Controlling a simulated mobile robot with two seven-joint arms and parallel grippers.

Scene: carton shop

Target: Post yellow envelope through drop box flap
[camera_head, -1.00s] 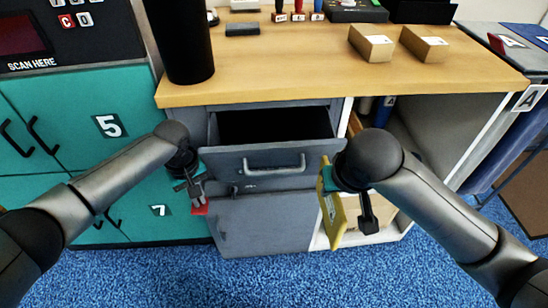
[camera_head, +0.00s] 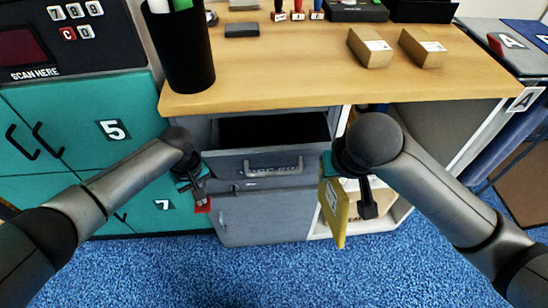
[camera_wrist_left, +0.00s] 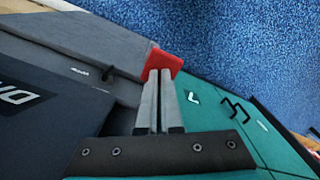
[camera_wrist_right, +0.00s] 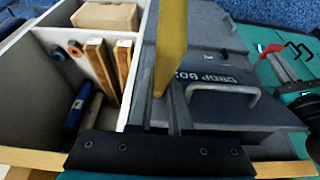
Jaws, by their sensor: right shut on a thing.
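The yellow envelope (camera_head: 336,212) hangs edge-on below my right gripper (camera_head: 366,208), in front of the cabinet and right of the drop box. In the right wrist view the envelope (camera_wrist_right: 172,40) stands between the fingers of my right gripper (camera_wrist_right: 163,90), which is shut on it. The grey drop box flap (camera_head: 230,163), with a bar handle (camera_head: 273,167), is tilted out under the counter, with a dark opening (camera_head: 270,129) behind it. My left gripper (camera_head: 197,192) is low at the flap's left. Its fingers (camera_wrist_left: 158,95) are close together, with a red block (camera_wrist_left: 162,62) at their tips.
A wooden counter (camera_head: 300,75) overhangs the drop box and carries a black cup (camera_head: 185,50) and two small cartons (camera_head: 370,47). Teal lockers (camera_head: 60,120) stand on the left. An open white-edged shelf (camera_head: 400,215) is on the right. Blue carpet (camera_head: 290,275) lies clear in front.

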